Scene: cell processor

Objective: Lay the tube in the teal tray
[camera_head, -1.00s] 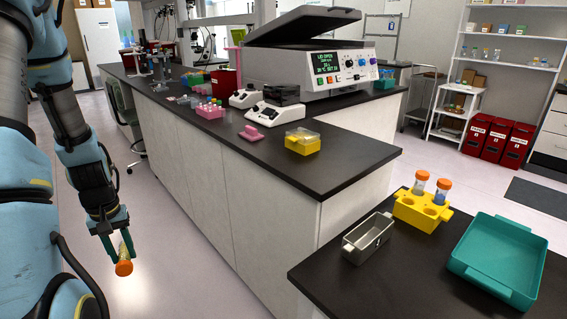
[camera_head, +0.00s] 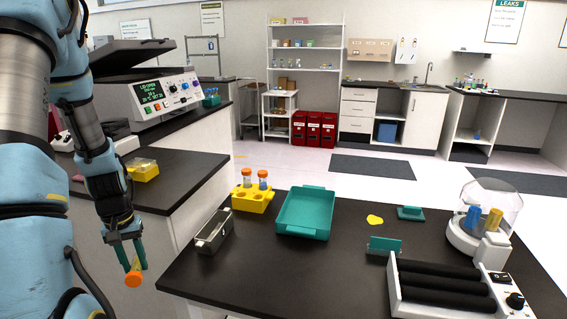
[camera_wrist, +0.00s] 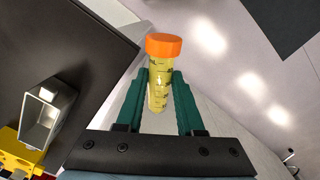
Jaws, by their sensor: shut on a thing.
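The tube (camera_wrist: 159,80) has an orange cap and a clear, marked body with yellowish contents. My gripper (camera_head: 130,262) is shut on it, with the green fingers on either side of its body in the wrist view (camera_wrist: 157,95). In the head view the tube's orange cap (camera_head: 133,279) points down, left of the near table and off its edge. The teal tray (camera_head: 305,231) sits on the near table, to the right of my gripper. It is empty and open at the top.
A grey metal holder (camera_head: 213,232) and a yellow rack (camera_head: 253,203) with two orange-capped tubes stand left of the tray. Right of it are a yellow patch (camera_head: 375,220), teal pieces (camera_head: 385,245), a roller device (camera_head: 445,288) and a clear-domed machine (camera_head: 482,225).

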